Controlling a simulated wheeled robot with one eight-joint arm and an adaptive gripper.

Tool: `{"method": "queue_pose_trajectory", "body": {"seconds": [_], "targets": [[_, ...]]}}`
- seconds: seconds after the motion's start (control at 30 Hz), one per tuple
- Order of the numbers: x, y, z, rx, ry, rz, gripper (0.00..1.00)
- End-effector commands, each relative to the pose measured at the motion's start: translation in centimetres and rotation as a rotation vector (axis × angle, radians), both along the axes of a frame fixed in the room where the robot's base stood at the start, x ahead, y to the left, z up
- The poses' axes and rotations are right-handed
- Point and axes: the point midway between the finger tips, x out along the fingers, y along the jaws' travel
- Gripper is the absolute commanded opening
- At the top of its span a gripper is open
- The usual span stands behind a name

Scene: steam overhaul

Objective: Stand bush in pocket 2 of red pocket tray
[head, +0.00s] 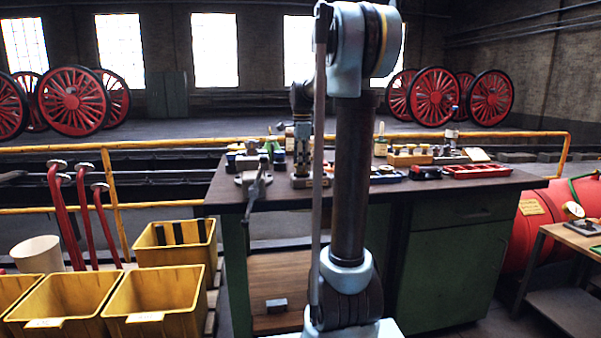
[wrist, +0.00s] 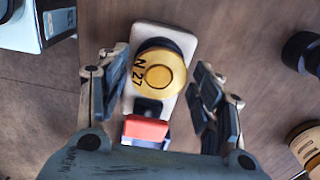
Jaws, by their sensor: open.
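The red pocket tray (head: 478,174) lies at the right end of the bench top in the head view; its pockets are too small to tell apart. My gripper (wrist: 155,92) is open, its two fingers apart on either side of a round yellow-topped piece (wrist: 158,76) marked "N 27". No finger visibly touches it. This piece sits on a pale rounded base (wrist: 146,36), with a red block (wrist: 145,129) just below it in the picture. I cannot tell which thing is the bush. In the head view my gripper (head: 302,168) is low over the bench, partly behind my arm.
The bench top (head: 440,193) also bears a grey vise (head: 250,180) at left, a wooden holder (head: 410,158) and a black item (head: 425,173) near the tray. In the wrist view a dark round part (wrist: 300,50) and an amber-rimmed jar (wrist: 308,145) stand at right.

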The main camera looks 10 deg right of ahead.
Motion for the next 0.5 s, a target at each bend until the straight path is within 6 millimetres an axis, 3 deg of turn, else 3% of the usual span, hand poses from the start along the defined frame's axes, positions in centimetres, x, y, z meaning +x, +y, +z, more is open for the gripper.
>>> {"method": "queue_pose_trajectory", "body": {"seconds": [0.23,0.43,0.5], "targets": [[0.0,-0.01,-0.03,0.0,0.0,0.0,0.6],[0.0,-0.02,-0.03,0.0,0.0,0.0,0.15],[-0.01,-0.02,0.0,0.0,0.0,0.0,0.09]]}}
